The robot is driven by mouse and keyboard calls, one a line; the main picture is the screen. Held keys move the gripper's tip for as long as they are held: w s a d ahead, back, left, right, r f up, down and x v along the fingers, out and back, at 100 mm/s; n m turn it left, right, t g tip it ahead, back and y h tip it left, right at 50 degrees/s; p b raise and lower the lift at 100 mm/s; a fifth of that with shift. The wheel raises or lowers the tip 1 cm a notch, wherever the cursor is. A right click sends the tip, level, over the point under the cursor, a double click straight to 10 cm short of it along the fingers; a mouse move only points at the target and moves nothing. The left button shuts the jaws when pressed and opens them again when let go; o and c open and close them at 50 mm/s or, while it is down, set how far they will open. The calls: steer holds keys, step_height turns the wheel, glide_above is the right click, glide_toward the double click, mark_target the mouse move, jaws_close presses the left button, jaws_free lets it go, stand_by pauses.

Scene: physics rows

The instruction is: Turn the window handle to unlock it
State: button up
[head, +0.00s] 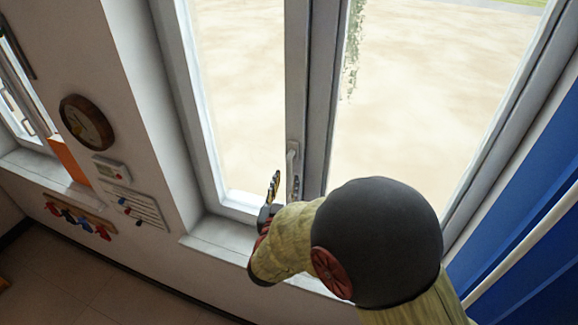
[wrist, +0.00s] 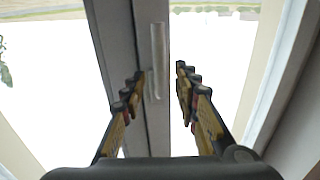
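The window handle (head: 292,160) is a pale grey lever on the middle frame post between two window panes. In the wrist view the handle (wrist: 158,50) stands upright, along the post. My gripper (head: 275,180) is just left of the handle in the head view, near the sill's height. In the wrist view my gripper (wrist: 161,73) is open, with one finger on each side of the handle's lower part in the picture. No finger visibly touches the handle, and I cannot tell the remaining depth. My arm hides part of the window's lower right area in the head view.
The white window sill (head: 222,238) runs below my gripper. A round clock (head: 86,122) and a small thermostat-like box (head: 111,168) are on the left wall. Coloured hooks (head: 78,217) hang lower. A blue curtain (head: 535,250) hangs at the right.

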mark_target(289, 172)
steer(key=shift+w+d+p, duration=0.25)
steer(key=shift+w+p, duration=0.1)
steer(key=shift+w, duration=1.05)
steer(key=shift+w+d+p, duration=0.2)
steer(key=shift+w+p, duration=0.1)
steer(key=shift+w, duration=1.05)
steer(key=c, duration=0.3)
jaws_close()
